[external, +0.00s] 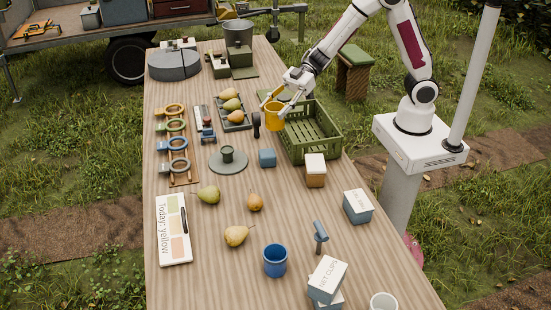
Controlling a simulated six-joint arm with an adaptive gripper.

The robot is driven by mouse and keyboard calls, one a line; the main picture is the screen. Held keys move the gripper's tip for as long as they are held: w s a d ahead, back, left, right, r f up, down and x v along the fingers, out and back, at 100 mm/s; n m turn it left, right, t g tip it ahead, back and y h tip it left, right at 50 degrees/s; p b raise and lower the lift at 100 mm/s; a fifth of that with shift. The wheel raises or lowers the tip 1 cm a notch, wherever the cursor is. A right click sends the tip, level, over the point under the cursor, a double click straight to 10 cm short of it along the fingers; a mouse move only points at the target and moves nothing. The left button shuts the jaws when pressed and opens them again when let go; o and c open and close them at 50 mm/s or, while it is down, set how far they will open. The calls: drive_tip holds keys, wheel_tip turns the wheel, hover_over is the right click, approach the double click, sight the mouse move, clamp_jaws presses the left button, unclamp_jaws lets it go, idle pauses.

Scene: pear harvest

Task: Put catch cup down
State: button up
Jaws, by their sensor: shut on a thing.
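A yellow cup (274,117), which looks like the catch cup, is upright at the left side of the green crate (318,149). My gripper (275,98) reaches in from the upper right and is shut on the yellow cup near its rim. The fingers partly cover the cup's top. I cannot tell whether the cup's bottom touches the table (215,265) or hangs a little above it.
A dark tray of pears (232,110) and a dark upright tool (256,125) stand left of the cup.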

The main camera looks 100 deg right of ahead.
drive_tip(key=s+a+f+n+g+y, duration=0.1)
drive_tip(key=s+a+n+g+y, duration=0.1)
drive_tip(key=s+a, duration=0.2)
drive_tip(key=s+a+n+g+y, duration=0.2)
drive_tip(key=s+a+n, duration=0.1)
drive_tip(key=s, duration=0.5)
drive_tip(key=shift+s+a+f, duration=0.35)
drive_tip(key=shift+a+f, duration=0.05)
drive_tip(key=shift+a, duration=0.05)
drive_tip(key=shift+f, duration=0.1)
hover_over(316, 162)
drive_tip(key=shift+d+f, duration=0.15)
drive_tip(key=shift+f, duration=2.7)
drive_tip(key=shift+f, duration=0.1)
drive_tip(key=shift+f, duration=1.95)
drive_tip(key=shift+f, duration=0.15)
